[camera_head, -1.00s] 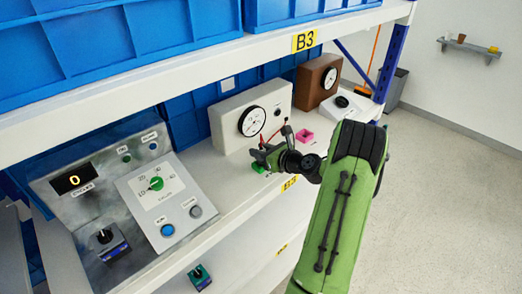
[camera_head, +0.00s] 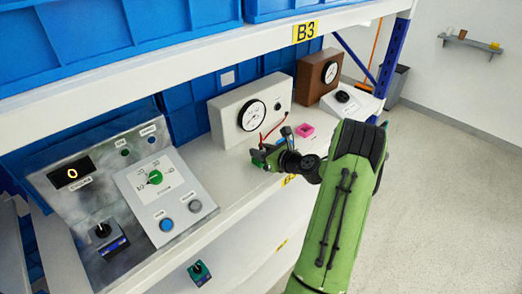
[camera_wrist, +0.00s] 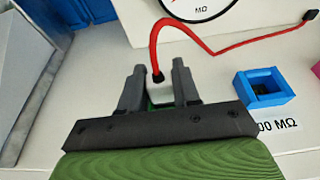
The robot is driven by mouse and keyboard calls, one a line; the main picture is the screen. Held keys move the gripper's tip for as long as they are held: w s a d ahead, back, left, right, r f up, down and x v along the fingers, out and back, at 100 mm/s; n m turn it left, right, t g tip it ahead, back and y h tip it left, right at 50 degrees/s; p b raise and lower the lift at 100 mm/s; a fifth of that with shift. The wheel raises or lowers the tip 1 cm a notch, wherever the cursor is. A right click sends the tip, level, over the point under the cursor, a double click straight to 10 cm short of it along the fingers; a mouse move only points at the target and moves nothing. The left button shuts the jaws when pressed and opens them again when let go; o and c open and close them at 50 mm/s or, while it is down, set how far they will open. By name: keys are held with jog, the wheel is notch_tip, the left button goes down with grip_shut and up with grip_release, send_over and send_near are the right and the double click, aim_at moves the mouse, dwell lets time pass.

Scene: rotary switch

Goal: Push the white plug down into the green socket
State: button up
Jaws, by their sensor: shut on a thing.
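My gripper (camera_wrist: 159,85) is shut on the white plug (camera_wrist: 160,95), with one grey finger on each side of it. A red cable (camera_wrist: 158,45) rises from the plug's top. Some green of the socket (camera_wrist: 146,103) shows beside and below the plug, between the fingers. The plug is at the green socket, but I cannot tell how deep it sits. In the head view my gripper (camera_head: 262,157) is low over the shelf, with the green socket (camera_head: 257,163) just by it, and the plug is hidden there.
A blue socket (camera_wrist: 264,88) stands right of my gripper in the wrist view. A pink socket (camera_head: 305,130) is behind it in the head view. The white meter box (camera_head: 243,108) stands behind, and a sloped control panel (camera_head: 120,200) is at the left.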

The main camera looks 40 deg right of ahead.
jog(key=o, duration=1.1)
jog(key=v, duration=1.5)
jog(key=shift+s+a+r, duration=0.1)
jog(key=shift+s+a, duration=0.05)
jog(key=shift+s, duration=0.25)
